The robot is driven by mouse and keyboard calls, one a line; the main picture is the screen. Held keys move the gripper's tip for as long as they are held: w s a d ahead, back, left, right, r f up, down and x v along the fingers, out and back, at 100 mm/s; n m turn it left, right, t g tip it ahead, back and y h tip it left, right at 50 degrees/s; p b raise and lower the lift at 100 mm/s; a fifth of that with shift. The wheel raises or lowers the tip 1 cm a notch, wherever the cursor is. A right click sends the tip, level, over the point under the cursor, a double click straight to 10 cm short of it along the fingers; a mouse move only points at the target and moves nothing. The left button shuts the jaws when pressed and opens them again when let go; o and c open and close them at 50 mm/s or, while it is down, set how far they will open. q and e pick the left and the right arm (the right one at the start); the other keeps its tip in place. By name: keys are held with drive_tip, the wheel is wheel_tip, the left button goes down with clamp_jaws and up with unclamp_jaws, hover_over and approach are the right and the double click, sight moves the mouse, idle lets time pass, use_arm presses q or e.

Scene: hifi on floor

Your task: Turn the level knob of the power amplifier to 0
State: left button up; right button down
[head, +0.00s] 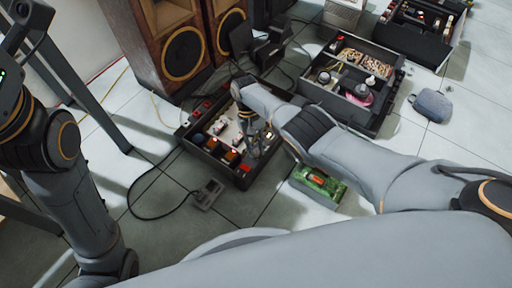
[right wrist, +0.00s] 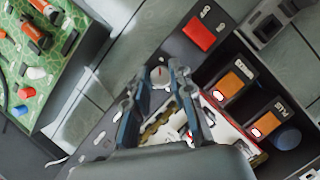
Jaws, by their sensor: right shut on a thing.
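The power amplifier is an open-topped black unit (head: 185,132) on the tiled floor in the middle of the head view. My right gripper (head: 257,140) is over the amplifier. In the right wrist view, its fingertips (right wrist: 158,78) are on either side of the knob, closed on it. The fingers and arm hide part of the amplifier. The knob's scale is too small to read. My left arm is at the left, its gripper out of view.
Another open black unit (head: 398,92) stands to the right. A green circuit board (head: 318,183) lies near my right forearm; it also shows in the right wrist view (right wrist: 45,60). A cabled grey box (head: 208,194) lies in front. Wooden speakers (head: 150,55) stand behind.

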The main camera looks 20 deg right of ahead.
idle(0.3)
drive_tip(key=c, duration=1.1)
unclamp_jaws()
drive_tip(key=shift+c, duration=0.2)
drive_tip(key=v, duration=1.2)
